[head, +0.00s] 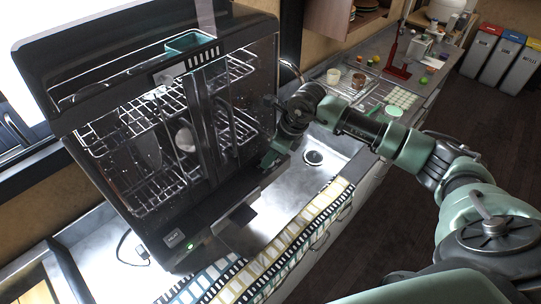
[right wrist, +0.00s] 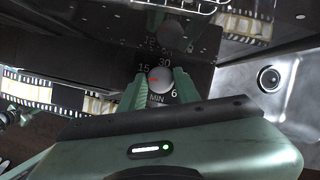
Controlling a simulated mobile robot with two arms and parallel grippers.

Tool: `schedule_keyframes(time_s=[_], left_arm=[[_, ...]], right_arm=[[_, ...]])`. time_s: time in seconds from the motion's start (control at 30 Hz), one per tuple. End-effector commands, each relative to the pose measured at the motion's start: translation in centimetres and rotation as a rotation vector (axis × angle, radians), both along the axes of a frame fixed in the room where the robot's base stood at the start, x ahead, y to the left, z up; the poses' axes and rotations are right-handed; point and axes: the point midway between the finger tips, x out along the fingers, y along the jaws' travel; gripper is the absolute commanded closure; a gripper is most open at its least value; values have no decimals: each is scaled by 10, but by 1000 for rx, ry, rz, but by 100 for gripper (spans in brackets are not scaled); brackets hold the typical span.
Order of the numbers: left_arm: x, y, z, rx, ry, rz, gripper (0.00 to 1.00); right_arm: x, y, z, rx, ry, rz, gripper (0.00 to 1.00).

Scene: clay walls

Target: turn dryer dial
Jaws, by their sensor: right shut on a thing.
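The dish dryer (head: 200,120) is a large dark cabinet with clear doors on the counter, with dishes on wire racks inside. Its round grey dial (right wrist: 161,77) shows in the right wrist view, ringed by the numbers 15, 30 and 6 and the word MIN, with a red mark on its left side. My right gripper (right wrist: 159,83) has its green fingers on both sides of the dial, shut on it. In the head view my right gripper (head: 270,158) is at the dryer's lower right front, and the dial is hidden there. My left gripper is not in view.
A metal sink (head: 335,143) with a drain lies right of the dryer. A film-strip patterned mat (head: 265,265) runs along the counter's front. A red stand (head: 400,70) and small containers stand farther back. Several bins (head: 482,48) stand on the floor at the far right.

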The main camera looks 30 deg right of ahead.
Motion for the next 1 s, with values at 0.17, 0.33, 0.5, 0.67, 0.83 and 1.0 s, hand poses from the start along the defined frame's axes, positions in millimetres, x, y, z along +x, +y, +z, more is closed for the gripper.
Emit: schedule_keyframes(time_s=[0.17,0.33,0.5,0.67,0.83,1.0], left_arm=[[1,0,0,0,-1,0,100],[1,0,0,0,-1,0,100],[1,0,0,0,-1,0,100],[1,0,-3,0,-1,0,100],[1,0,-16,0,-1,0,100],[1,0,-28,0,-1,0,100]], right_arm=[[1,1,1,3,-3,0,100],[1,1,1,2,-2,0,47],[0,1,0,1,-2,0,47],[0,-1,3,1,-3,0,47],[-6,-7,22,0,-6,-1,47],[-15,-14,50,-1,-6,0,47]])
